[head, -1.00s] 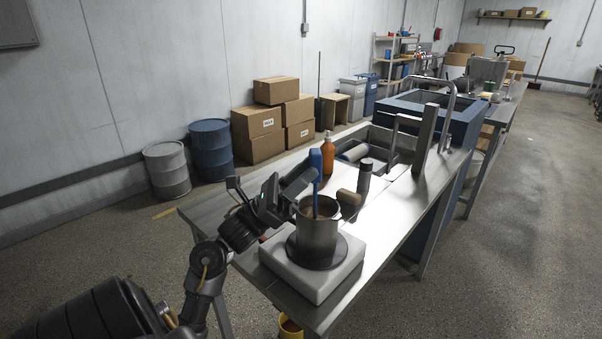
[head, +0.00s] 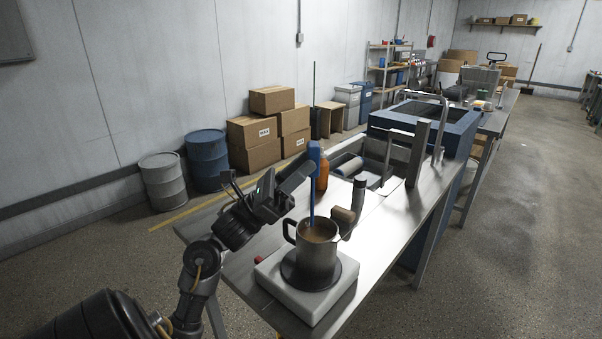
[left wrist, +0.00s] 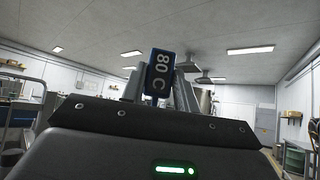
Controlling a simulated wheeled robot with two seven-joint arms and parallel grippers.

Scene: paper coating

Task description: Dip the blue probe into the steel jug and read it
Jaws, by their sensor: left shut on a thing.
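The steel jug (head: 318,258) stands upright on the dark round plate of a white heater (head: 340,297), its handle to the left. Brown liquid (head: 318,234) shows inside. My left gripper (head: 298,172) is shut on the blue probe (head: 314,152), above and left of the jug. The probe is upright, its thin blue stem pointing down into the jug's mouth. I cannot tell whether its tip touches the liquid. In the left wrist view the probe's display (left wrist: 160,73) faces the camera between the fingers, with white characters that look like 80 and C, upside down. My right gripper is not in view.
A brown cylindrical piece (head: 344,214) and a dark cylinder (head: 358,195) stand close behind the jug. Bare tabletop (head: 385,222) lies to the jug's right.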

